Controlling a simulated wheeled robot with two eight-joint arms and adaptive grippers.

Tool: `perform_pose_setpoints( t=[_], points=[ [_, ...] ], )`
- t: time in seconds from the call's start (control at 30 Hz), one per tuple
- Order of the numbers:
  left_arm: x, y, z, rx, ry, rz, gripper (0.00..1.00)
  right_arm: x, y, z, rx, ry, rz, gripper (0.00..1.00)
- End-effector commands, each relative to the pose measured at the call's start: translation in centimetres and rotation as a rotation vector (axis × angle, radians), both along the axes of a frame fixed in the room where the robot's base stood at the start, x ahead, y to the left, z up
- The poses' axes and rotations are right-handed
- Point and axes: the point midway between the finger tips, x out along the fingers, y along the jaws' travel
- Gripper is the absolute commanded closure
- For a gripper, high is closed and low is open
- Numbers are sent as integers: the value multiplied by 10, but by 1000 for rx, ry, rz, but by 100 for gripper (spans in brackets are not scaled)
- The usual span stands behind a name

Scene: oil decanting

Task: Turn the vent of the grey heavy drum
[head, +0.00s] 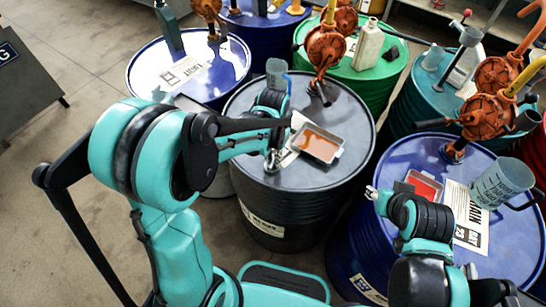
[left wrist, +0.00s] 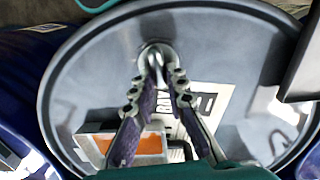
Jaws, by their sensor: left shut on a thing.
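The grey heavy drum (head: 345,110) stands in the middle of the head view, its dark grey lid facing up. My left gripper (head: 272,160) reaches down to the near left part of this lid. In the left wrist view, my left gripper's fingertips (left wrist: 157,72) are shut on the small metal vent (left wrist: 156,50), which stands near the rim of the drum lid (left wrist: 215,40). In the head view the vent is mostly hidden by the fingers. My right gripper (head: 373,192) is over the blue drum at the right, too small to read.
A tray with orange liquid (head: 320,145) and a paper label lie on the grey lid beside my left gripper. Blue drums (head: 150,75), a green drum (head: 375,85) and a teal drum crowd around, several carrying orange hand pumps (head: 325,45). Floor is clear at left.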

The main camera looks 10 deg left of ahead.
Motion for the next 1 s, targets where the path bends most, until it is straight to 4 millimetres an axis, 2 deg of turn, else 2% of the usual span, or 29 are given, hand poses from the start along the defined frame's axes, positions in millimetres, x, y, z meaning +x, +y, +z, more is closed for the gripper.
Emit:
perform_pose_setpoints(
  t=[0.23,0.27,0.3,0.33,0.7,0.83,1.0],
  points=[
    [0,0,0,0,0,-1,100,0,0,0,0,0,0,60],
    [0,0,0,0,0,-1,79,0,0,0,0,0,0,60],
    [0,0,0,0,0,-1,68,0,0,0,0,0,0,60],
    [0,0,0,0,0,-1,66,0,0,0,0,0,0,60],
    [0,0,5,0,0,0,66,0,0,0,0,0,0,60],
    [0,0,25,0,0,0,66,0,0,0,0,0,0,60],
    [-1,0,63,0,0,0,66,0,0,0,0,0,0,60]
  ],
)
